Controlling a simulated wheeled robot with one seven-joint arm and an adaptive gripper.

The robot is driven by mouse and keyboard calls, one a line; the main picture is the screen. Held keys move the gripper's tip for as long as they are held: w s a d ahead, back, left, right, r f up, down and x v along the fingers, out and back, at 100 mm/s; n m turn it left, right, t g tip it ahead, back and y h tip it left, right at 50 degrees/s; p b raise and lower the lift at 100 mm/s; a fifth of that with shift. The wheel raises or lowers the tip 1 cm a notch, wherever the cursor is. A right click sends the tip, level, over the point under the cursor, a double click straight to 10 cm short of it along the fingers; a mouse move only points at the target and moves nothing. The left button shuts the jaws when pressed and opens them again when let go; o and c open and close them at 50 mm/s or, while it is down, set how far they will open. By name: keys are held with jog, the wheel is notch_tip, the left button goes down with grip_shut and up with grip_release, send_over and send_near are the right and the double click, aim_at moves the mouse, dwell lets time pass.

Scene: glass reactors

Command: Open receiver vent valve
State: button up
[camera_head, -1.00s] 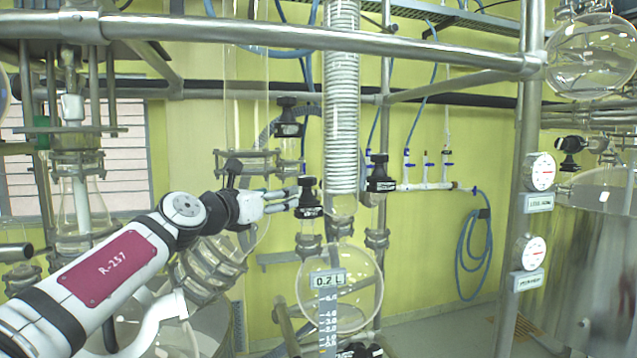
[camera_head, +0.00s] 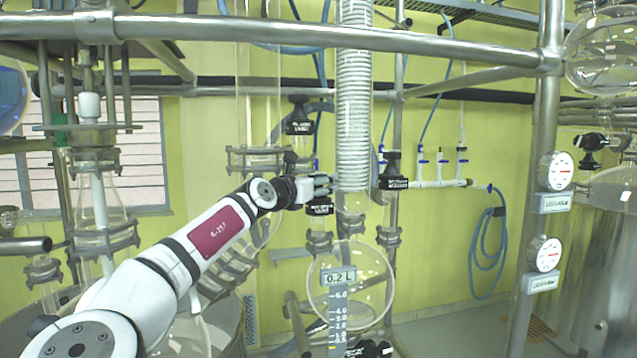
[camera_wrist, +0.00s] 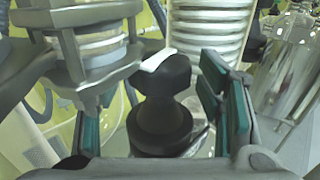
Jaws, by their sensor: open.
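My gripper (camera_head: 318,187) is open at the top of a black valve (camera_head: 320,206) above the round receiver flask (camera_head: 350,283). The valve's label is too small to read. In the wrist view, the dark valve knob (camera_wrist: 162,108) stands between the teal pads of my gripper (camera_wrist: 157,117), with a gap on each side and no clear contact. A white strip shows at the knob's top. Another black valve (camera_head: 393,172) is to the right, and one more (camera_head: 299,118) is above and to the left.
The coiled glass condenser (camera_head: 354,110) rises close behind and right of my gripper. A clamped glass flange (camera_wrist: 95,55) is near at upper left in the wrist view. A steel rail (camera_head: 330,36) crosses above. Two gauges (camera_head: 555,171) hang on the right post.

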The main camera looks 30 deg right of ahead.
jog(key=shift+w+d, duration=0.1)
jog(key=shift+d, duration=0.1)
jog(key=c, duration=1.2)
jog(key=shift+r+n+t+y, duration=0.1)
jog(key=shift+n+t+y, duration=0.3)
jog(key=shift+t, duration=0.3)
jog(key=shift+n+t+y+p, duration=0.4)
jog(key=shift+n+t+y, duration=0.1)
jog(key=shift+t, duration=0.1)
jog(key=n+t+y, duration=0.2)
jog(key=y, duration=0.1)
jog(key=n+t+y, duration=0.3)
jog(key=y, duration=0.1)
jog(key=shift+d+n, duration=0.2)
jog(key=shift+n, duration=0.1)
jog(key=n+y, duration=0.2)
jog(key=y, duration=0.1)
jog(key=n+t+y, duration=0.1)
jog(key=n+y, duration=0.2)
jog(key=y, duration=0.1)
jog(key=shift+a+n+y, duration=0.15)
jog(key=shift+n+y, duration=0.65)
jog(key=shift+y, duration=0.7)
